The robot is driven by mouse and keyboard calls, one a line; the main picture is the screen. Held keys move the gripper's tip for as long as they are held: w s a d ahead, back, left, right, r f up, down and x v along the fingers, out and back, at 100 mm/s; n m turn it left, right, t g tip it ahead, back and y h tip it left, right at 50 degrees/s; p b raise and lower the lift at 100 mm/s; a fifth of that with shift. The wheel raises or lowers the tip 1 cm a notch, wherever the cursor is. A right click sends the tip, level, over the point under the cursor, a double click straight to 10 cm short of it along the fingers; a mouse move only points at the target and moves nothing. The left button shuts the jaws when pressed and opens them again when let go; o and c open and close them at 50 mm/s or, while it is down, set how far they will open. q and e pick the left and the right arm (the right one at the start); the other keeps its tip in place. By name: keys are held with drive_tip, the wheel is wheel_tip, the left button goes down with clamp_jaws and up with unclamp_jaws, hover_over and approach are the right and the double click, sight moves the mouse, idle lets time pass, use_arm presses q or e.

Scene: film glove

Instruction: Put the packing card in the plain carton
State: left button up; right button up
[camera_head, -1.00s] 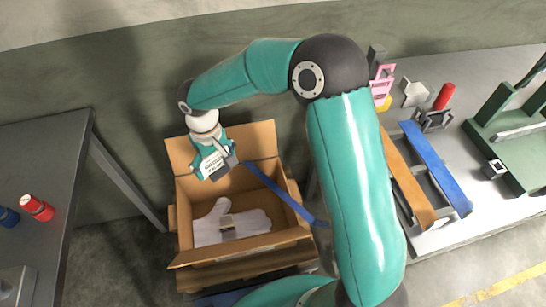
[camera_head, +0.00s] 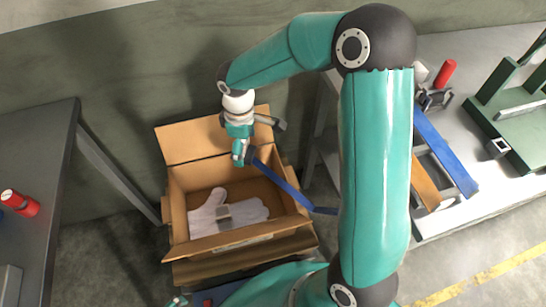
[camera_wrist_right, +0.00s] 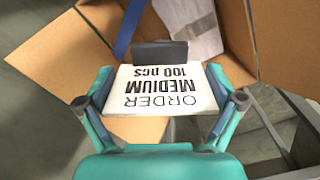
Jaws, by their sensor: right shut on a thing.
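My right gripper (camera_head: 240,152) is above the carton's back right part. In the right wrist view it is shut on the white packing card (camera_wrist_right: 160,90), printed "ORDER MEDIUM 100 pcs". A dark grey block (camera_wrist_right: 160,52) shows at the card's far edge. The card is hard to make out in the head view. My left gripper is not clearly visible.
A blue strip (camera_head: 292,190) runs over the carton's right side. A dark table (camera_head: 35,150) with red (camera_head: 20,204) and blue items stands left. A grey bench (camera_head: 480,60) right holds a blue board (camera_head: 445,150), an orange board and a green fixture.

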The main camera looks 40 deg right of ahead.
drive_tip(key=s+d+f+n+b, duration=0.2)
drive_tip(key=s+d+f+n, duration=0.1)
drive_tip(key=s+d+n, duration=0.2)
drive_tip(key=shift+s+d+n, duration=0.25)
drive_tip(key=shift+d+n, duration=0.05)
drive_tip(key=shift+n, duration=0.1)
drive_tip(key=shift+r, duration=0.1)
drive_tip(key=shift+s+f+b, duration=0.1)
drive_tip(key=shift+f+b, duration=2)
drive_tip(key=shift+f, duration=0.45)
